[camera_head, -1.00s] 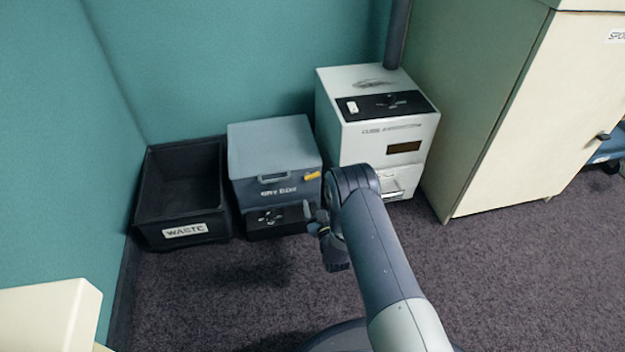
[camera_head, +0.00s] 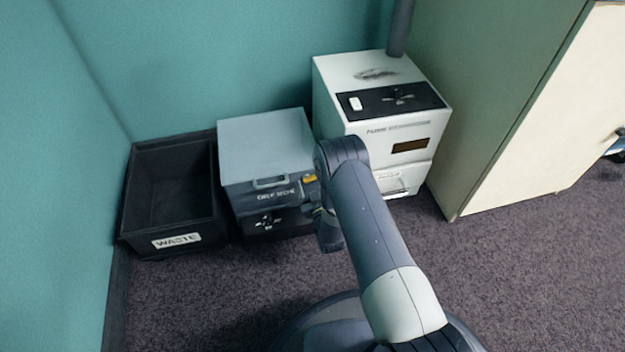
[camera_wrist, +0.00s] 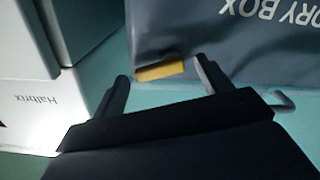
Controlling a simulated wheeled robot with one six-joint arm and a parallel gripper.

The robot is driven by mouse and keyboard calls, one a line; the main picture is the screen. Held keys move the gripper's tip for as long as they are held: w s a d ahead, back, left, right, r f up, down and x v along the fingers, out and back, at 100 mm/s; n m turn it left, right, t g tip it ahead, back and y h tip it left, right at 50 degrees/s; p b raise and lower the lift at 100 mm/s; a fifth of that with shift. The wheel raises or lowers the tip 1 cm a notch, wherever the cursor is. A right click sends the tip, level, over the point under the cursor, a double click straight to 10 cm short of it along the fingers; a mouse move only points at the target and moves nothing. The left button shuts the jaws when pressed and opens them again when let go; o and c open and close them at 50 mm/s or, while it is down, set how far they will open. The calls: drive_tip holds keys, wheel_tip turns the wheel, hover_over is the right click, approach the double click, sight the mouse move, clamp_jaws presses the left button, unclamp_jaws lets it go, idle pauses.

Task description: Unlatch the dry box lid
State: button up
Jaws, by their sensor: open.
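The dry box (camera_head: 268,150) is a grey-blue box on the floor with its lid down and a handle on the front. Its yellow latch (camera_head: 309,179) sits at the front right, just under the lid. In the wrist view the latch (camera_wrist: 160,70) lies ahead, between the directions of my two fingers. The box front (camera_wrist: 215,50) with its lettering appears upside down there. My gripper (camera_wrist: 160,82) is open and empty, its fingertips either side of the latch; contact cannot be told. In the head view my arm hides most of the gripper.
A black waste bin (camera_head: 190,241) stands left of the dry box. A white machine (camera_head: 380,160) stands close on its right, and a cream cabinet (camera_head: 530,130) beyond. Teal walls stand behind and left. Carpet (camera_head: 190,300) in front is clear.

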drive_tip(key=c, duration=1)
drive_tip(key=shift+d+f+m, duration=0.1)
drive_tip(key=shift+f+m, duration=0.05)
drive_tip(key=shift+m, duration=0.9)
drive_tip(key=shift+f+m, duration=0.15)
drive_tip(key=shift+m, duration=0.9)
drive_tip(key=o, duration=1)
drive_tip(key=shift+s, duration=0.1)
